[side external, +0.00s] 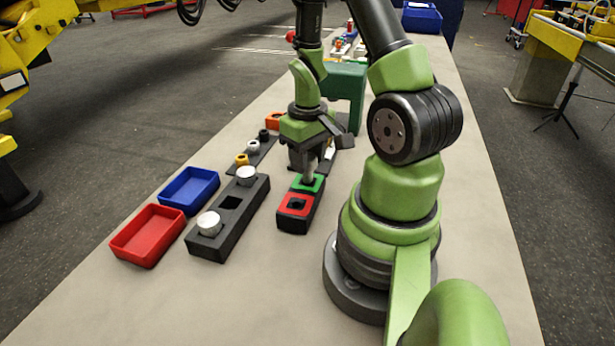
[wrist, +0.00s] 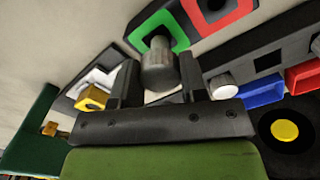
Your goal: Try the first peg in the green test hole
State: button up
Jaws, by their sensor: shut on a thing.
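My gripper (side external: 309,166) is shut on a grey cylindrical peg (wrist: 158,72), which sits between the two dark fingers in the wrist view. The peg's far end is at the green test hole (side external: 318,184), whose green frame (wrist: 180,37) shows around it in the wrist view. I cannot tell how far the peg is inside the hole. The red-framed hole (side external: 296,204) is beside it on the same dark block and looks empty. A dark rack (side external: 218,243) to the left holds two pale pegs (side external: 246,174) (side external: 209,222), with an empty square hole between them.
A red tray (side external: 148,236) and a blue tray (side external: 189,189) stand left of the rack. Small coloured parts (side external: 252,148) lie on a strip behind it. The table's front left is clear.

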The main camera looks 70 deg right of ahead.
jog(key=shift+r, duration=1.45)
